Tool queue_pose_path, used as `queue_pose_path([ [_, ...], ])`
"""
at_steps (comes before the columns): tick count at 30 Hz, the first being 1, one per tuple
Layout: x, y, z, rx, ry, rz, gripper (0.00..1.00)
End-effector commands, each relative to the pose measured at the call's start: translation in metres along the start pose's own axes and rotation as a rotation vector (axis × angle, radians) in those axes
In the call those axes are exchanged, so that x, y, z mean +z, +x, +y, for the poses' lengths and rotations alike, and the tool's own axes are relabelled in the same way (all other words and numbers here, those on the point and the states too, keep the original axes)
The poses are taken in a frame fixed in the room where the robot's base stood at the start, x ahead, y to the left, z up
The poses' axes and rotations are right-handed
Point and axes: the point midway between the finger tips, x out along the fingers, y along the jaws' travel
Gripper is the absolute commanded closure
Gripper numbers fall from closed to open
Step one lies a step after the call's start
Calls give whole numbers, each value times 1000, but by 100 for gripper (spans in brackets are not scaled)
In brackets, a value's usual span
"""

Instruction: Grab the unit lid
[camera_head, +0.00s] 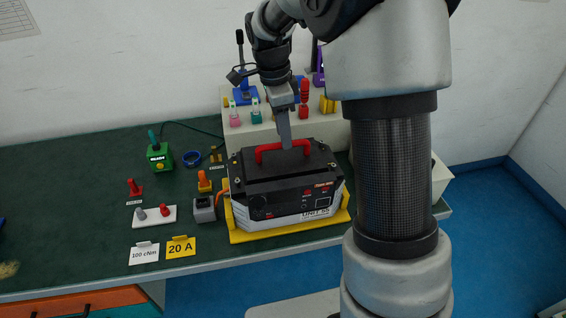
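The unit (285,208) is a dark and silver box in a yellow tray (245,237) on the green bench. Its black lid (262,176) lies on top and carries a red handle (262,150). My gripper (285,143) points down at the middle of the red handle from above. Its fingertips overlap the handle bar in the picture. I cannot tell whether the fingers are open or shut on the handle, as they show edge-on and small.
Left of the unit are a green meter (160,158), a grey block (204,209), a white plate with knobs (154,216), and the cards "100 cNm" (144,254) and "20 A" (181,248). A white stepped rack (240,135) stands behind the unit. The bench's left part is mostly clear.

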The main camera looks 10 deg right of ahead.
Motion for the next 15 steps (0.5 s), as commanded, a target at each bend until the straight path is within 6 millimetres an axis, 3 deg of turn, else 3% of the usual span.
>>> queue_pose_path([
  [9,6,44,0,4,0,0,65],
  [15,6,50,-1,1,0,0,65],
])
